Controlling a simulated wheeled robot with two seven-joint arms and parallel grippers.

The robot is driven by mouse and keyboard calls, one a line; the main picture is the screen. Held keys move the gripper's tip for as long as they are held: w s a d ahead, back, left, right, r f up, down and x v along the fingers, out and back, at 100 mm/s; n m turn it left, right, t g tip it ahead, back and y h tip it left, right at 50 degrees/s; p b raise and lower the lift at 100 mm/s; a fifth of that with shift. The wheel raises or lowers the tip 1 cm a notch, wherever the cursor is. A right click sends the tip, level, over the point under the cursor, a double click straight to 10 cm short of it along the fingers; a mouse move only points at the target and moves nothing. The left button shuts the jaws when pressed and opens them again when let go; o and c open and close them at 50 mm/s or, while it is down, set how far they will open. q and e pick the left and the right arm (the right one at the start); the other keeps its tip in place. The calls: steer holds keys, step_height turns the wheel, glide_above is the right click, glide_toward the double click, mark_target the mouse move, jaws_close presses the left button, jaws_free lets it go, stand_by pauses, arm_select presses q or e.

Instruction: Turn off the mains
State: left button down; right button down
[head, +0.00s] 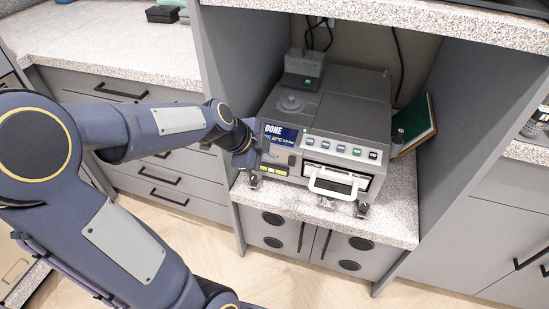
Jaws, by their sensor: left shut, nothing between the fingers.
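A grey autoclave (335,108) stands on the speckled counter in the middle bay. Its lit display (281,133) reads "DONE" with smaller text below. A row of small buttons (341,147) runs to the right of the display, and yellow keys (272,170) sit low on the front left. A white handle (337,181) is across the front opening. My left gripper (264,158) is shut and empty at the front left corner, just below the display. I cannot tell whether it touches the case. No switch is clearly marked as the mains. My right gripper is not in view.
Grey side panels wall the bay on both sides. A green book or folder (413,125) leans right of the autoclave, with a dark bottle-like item beside it. Cables hang behind. The counter strip (395,215) in front is narrow. The left counter (110,45) is mostly clear.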

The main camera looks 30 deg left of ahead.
arm_select(q)
steer(key=shift+s+a+r, duration=0.1)
steer(key=shift+s+r, duration=0.05)
steer(key=shift+r, duration=0.1)
steer(key=shift+s+a+f+g+b, duration=0.1)
steer(key=shift+s+f+g+b, duration=0.05)
steer(key=shift+f+b, duration=0.2)
steer(key=shift+s+a+f+g+b, duration=0.15)
steer(key=shift+f+b, duration=0.1)
steer(key=shift+f, duration=0.2)
steer(key=shift+w+d, duration=0.1)
